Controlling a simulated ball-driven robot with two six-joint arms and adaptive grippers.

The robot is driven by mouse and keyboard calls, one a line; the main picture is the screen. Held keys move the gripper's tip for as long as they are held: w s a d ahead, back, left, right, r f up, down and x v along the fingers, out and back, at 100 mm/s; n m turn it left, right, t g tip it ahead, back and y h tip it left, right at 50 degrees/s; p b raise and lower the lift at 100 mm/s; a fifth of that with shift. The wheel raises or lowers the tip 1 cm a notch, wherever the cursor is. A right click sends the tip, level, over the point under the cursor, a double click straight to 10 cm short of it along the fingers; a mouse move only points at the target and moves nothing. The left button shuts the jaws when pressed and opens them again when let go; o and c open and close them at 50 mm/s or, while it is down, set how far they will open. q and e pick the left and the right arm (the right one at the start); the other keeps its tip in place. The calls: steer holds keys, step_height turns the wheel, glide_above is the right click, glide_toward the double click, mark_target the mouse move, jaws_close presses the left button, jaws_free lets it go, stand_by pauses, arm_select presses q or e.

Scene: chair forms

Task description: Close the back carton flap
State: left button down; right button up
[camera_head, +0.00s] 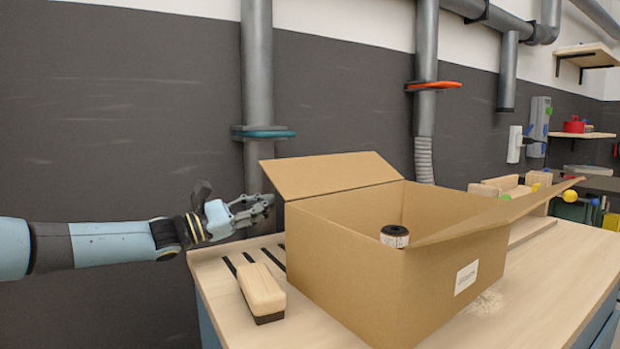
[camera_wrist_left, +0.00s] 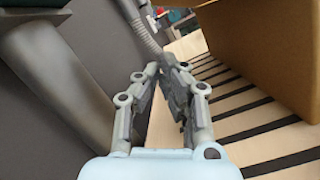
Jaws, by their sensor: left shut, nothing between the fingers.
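The brown carton (camera_head: 345,260) stands open on the workbench. Its back flap (camera_head: 330,173) stands up from the far wall, leaning outward. Another flap (camera_head: 500,215) sticks out to the right from the near side. A dark roll with a white label (camera_head: 395,237) shows inside the carton. My left gripper (camera_head: 268,204) is shut and empty, left of the carton and just below the back flap's left end. In the left wrist view my left gripper (camera_wrist_left: 168,75) points past the carton wall (camera_wrist_left: 270,45), apart from it. My right gripper is not in view.
A wooden block with a dark base (camera_head: 262,290) lies on the workbench (camera_head: 215,270) left of the carton, near dark slots. A grey pipe (camera_head: 257,80) runs down the wall behind my gripper. Wooden blocks (camera_head: 510,185) lie behind the carton at the right.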

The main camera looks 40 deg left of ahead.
mark_target(305, 176)
arm_select(q)
steer(key=w+d+r, duration=0.1)
steer(key=w, duration=0.1)
steer(key=w+d+r, duration=0.2)
steer(key=w, duration=0.1)
steer(key=w+d+r+b, duration=0.1)
steer(key=w+r, duration=0.1)
steer(key=w, duration=0.1)
steer(key=shift+d+r, duration=0.25)
steer(key=shift+d, duration=0.15)
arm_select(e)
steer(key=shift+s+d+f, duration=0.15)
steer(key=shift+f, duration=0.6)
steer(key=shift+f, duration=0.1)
